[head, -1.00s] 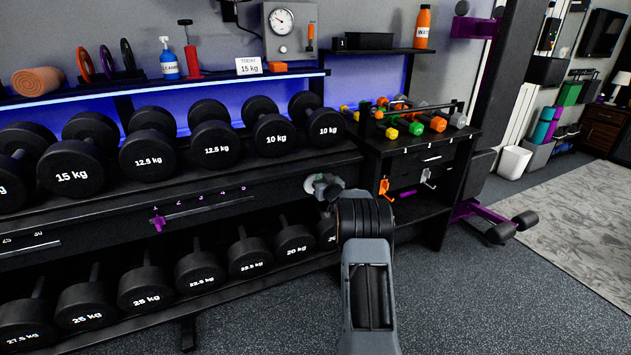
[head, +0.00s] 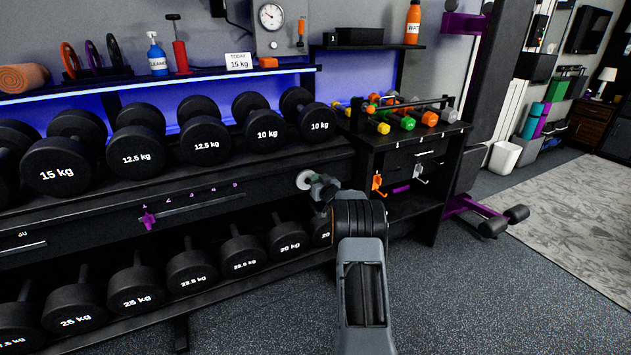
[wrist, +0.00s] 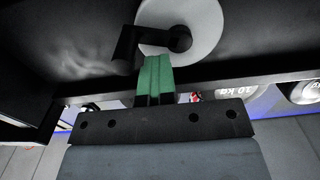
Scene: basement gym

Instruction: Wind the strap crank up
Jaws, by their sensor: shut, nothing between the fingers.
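The strap crank shows in the wrist view as a white disc (wrist: 205,22) with a black crank arm and handle (wrist: 128,46) sticking out from it. In the head view the disc (head: 303,180) is on the front of the black rack, at the right end between the two dumbbell rows. My gripper (wrist: 155,60) has green fingers pressed together with nothing between them. Their tips are close beside the crank arm, near the handle; whether they touch it I cannot tell. In the head view my gripper (head: 322,188) is just right of the disc, and my wrist hides part of this area.
A purple slider (head: 149,220) on a numbered scale is left of the crank. Dumbbells (head: 205,140) fill the rows above and below. A black cabinet (head: 410,150) with an orange hook (head: 377,184) stands close on the right. The floor (head: 480,290) at front right is clear.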

